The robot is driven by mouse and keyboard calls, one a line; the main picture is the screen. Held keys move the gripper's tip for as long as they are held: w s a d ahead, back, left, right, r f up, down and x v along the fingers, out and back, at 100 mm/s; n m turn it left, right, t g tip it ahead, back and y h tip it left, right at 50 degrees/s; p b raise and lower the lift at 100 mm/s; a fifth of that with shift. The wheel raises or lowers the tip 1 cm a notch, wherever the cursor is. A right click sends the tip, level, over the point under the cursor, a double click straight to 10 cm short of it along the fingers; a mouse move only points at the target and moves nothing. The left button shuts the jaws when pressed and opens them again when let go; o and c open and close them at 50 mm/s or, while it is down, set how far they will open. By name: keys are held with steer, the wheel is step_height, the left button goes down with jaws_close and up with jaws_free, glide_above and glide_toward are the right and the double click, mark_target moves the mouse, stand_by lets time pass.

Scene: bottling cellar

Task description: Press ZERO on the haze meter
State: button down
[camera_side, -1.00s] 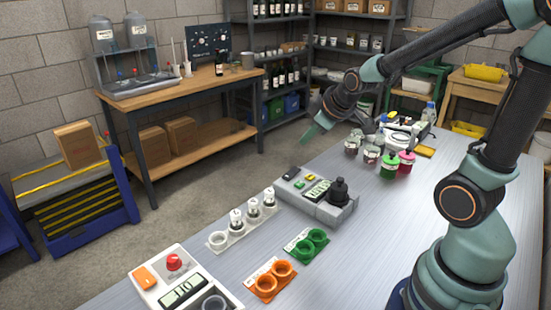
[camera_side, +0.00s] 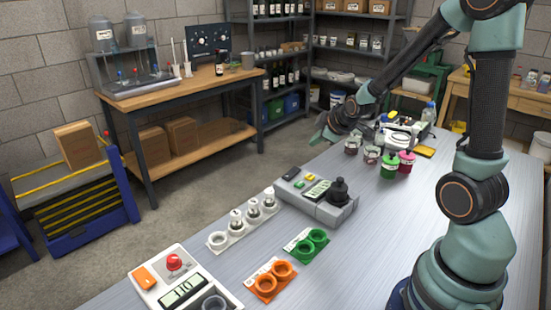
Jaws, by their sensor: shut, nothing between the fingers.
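A grey meter (camera_side: 330,211) sits on the bench, with a small display (camera_side: 317,191), a black-capped part (camera_side: 339,189) at its right end, and small black, yellow and green buttons at its left end. It looks like the haze meter, but its labels are too small to read, so I cannot tell which button is ZERO. My gripper (camera_side: 318,140) is shut and empty. It hangs in the air above and behind the meter in the picture, apart from the buttons.
A white device (camera_side: 150,294) with a red knob stands front left. A white rack of small vials (camera_side: 240,234), a green holder (camera_side: 302,251) and an orange holder (camera_side: 258,291) lie near the meter. Several jars (camera_side: 389,170) stand behind it. The bench right of the meter is clear.

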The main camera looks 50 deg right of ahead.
mark_target(313, 178)
steer(key=shift+f, duration=4.15)
steer(key=shift+f, duration=0.15)
steer(key=shift+a+f, duration=0.1)
steer(key=shift+f, duration=0.2)
steer(key=shift+f, duration=0.45)
steer(key=shift+r, duration=0.9)
steer(key=shift+r, duration=2.5)
